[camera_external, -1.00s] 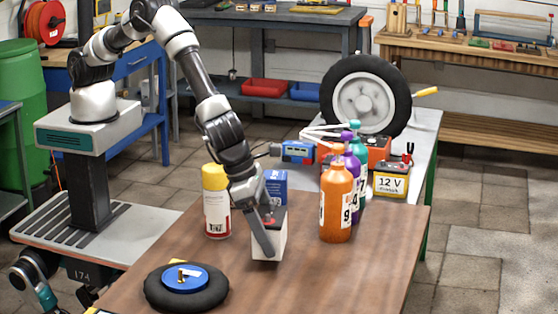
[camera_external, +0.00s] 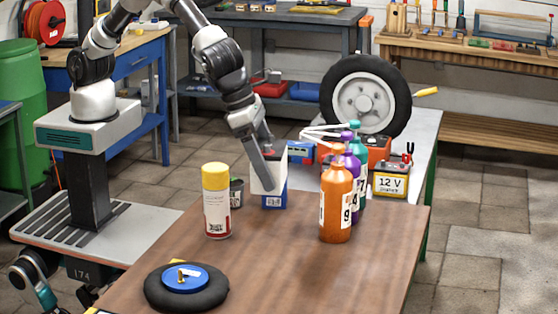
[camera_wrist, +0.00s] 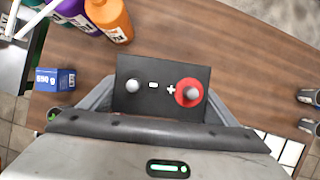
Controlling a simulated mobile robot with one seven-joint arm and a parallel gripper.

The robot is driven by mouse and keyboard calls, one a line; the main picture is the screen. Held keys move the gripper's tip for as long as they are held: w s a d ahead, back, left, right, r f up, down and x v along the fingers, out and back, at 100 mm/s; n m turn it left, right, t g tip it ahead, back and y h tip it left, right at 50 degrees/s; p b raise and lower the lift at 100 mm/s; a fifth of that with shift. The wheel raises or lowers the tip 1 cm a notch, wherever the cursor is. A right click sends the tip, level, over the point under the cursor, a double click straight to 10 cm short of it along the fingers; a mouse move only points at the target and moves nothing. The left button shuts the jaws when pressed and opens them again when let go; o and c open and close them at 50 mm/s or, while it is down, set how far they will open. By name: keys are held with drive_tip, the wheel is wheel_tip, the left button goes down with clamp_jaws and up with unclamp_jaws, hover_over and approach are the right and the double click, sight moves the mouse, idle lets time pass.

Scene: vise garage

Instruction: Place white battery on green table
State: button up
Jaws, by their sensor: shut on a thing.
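The white battery (camera_external: 268,178) is held upright in my gripper (camera_external: 266,165), above the far part of the brown table. Its black top with two terminals, one with a red ring, shows in the wrist view (camera_wrist: 150,101) between my fingers. My gripper is shut on its sides. A grey-topped table with green legs (camera_external: 426,128) stands behind the brown table at the right; I take it as the green table. It bears a wheel and a yellow 12 V battery (camera_external: 392,181). The bottles hide part of its top.
On the brown table (camera_external: 290,275) stand a yellow-capped spray can (camera_external: 216,205), a blue box (camera_external: 274,201) below the battery, and orange and purple bottles (camera_external: 336,205) to its right. A black disc with a blue top (camera_external: 185,280) lies in front.

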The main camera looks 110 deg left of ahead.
wheel_tip(320, 180, up, 10)
drive_tip(key=shift+w, duration=0.1)
drive_tip(key=w+a+n+y+b, duration=0.2)
drive_tip(key=w+a+n+b, duration=0.15)
drive_tip(key=a, duration=1.45)
drive_tip(key=n+g+y+b, duration=0.2)
drive_tip(key=n+g+b, duration=0.3)
drive_tip(key=n+b, duration=0.65)
hover_over(293, 178)
drive_tip(key=d, duration=0.2)
drive_tip(key=shift+n, duration=0.4)
drive_tip(key=shift+f+b, duration=0.85)
drive_tip(key=shift+f, duration=17.1)
drive_tip(key=shift+f, duration=0.15)
